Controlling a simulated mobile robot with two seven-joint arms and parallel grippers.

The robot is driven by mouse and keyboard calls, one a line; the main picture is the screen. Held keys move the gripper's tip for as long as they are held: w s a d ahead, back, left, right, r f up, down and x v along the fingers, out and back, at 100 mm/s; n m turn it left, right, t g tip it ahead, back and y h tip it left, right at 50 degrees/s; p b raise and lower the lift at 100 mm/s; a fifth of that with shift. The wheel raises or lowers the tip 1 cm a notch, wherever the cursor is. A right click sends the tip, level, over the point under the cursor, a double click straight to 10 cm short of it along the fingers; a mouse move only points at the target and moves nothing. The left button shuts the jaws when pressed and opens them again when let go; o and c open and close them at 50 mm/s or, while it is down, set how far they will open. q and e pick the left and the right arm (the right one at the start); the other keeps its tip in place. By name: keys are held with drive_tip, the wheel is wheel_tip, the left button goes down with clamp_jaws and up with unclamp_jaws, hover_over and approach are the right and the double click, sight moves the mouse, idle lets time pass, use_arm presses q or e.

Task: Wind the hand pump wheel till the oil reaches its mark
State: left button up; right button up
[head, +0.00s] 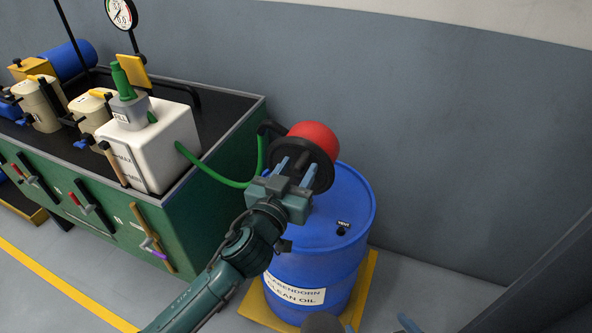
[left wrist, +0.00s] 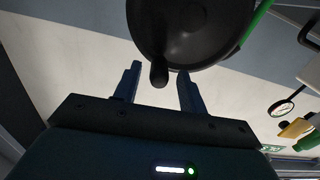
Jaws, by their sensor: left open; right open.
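The black hand wheel (head: 318,158) sits in front of a red dome (head: 315,137) on top of a blue oil drum (head: 318,240). My left gripper (head: 297,172) is at the wheel, open. In the left wrist view the wheel (left wrist: 190,30) fills the top and its dark handle (left wrist: 159,74) points in between the open fingertips (left wrist: 158,80); contact cannot be told. A white tank (head: 165,150) with small marks on its side is joined by a green hose (head: 215,177). Its oil level cannot be read. My right gripper (head: 405,324) barely shows at the bottom edge, open.
The tank stands on a green cabinet (head: 110,215) with several levers and jars. A round gauge (head: 121,14) stands behind. The drum rests on a yellow base (head: 257,305), with a small black cap (head: 342,229) on its lid. Grey wall lies behind; floor at right is clear.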

use_arm(q)
drive_tip(key=v, duration=0.6)
use_arm(e)
drive_tip(key=shift+s, duration=0.2)
use_arm(q)
drive_tip(key=shift+c, duration=0.4)
use_arm(e)
drive_tip(key=shift+w+r, duration=0.1)
